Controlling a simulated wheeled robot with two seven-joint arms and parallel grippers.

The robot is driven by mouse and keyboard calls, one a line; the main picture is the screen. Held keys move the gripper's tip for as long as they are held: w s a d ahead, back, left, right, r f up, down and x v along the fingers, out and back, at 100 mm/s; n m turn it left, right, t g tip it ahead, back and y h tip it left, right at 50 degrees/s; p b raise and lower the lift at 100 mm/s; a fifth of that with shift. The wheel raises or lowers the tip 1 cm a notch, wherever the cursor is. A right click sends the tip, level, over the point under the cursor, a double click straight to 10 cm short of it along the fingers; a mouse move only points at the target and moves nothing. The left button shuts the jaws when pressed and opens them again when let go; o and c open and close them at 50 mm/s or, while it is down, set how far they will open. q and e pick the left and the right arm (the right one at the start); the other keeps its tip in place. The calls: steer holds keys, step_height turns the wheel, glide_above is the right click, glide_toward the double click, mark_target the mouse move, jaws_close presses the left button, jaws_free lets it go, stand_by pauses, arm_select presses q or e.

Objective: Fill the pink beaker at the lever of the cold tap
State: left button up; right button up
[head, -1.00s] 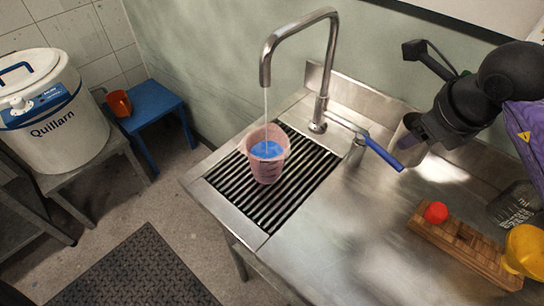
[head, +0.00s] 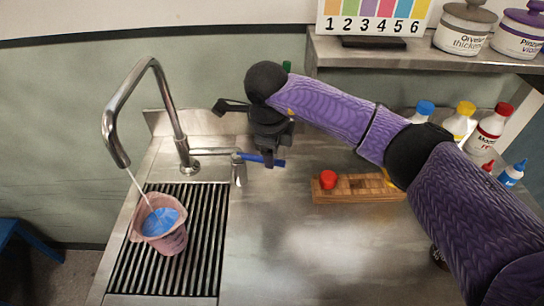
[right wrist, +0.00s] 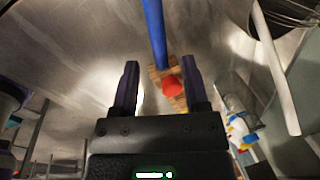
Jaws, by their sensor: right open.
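The pink beaker (head: 160,236) stands upright on the black drain grate under the tap spout (head: 118,152). A thin stream runs from the spout into it, and blue liquid (head: 160,221) shows below its rim. The tap's blue lever (head: 263,160) points right from the tap base. My right gripper (head: 270,157) is open at the lever in the head view. In the right wrist view the lever (right wrist: 155,35) comes down from the top between the lines of my two fingers (right wrist: 161,85); contact is not clear. My left gripper is out of view.
A wooden rack (head: 345,190) with a red knob (head: 328,179) sits right of the lever. Coloured-cap bottles (head: 458,123) stand at the back right under a shelf (head: 370,55). A blue stool (head: 20,240) is left of the sink. The steel counter in front is clear.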

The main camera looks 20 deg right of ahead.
steer(key=shift+w+d+f, duration=0.1)
steer(key=shift+w+f, duration=0.05)
steer(key=shift+f, duration=0.5)
steer(key=shift+w+f, duration=0.1)
steer(key=shift+f, duration=0.5)
jaws_close()
steer(key=shift+r, duration=0.1)
stand_by(0.3)
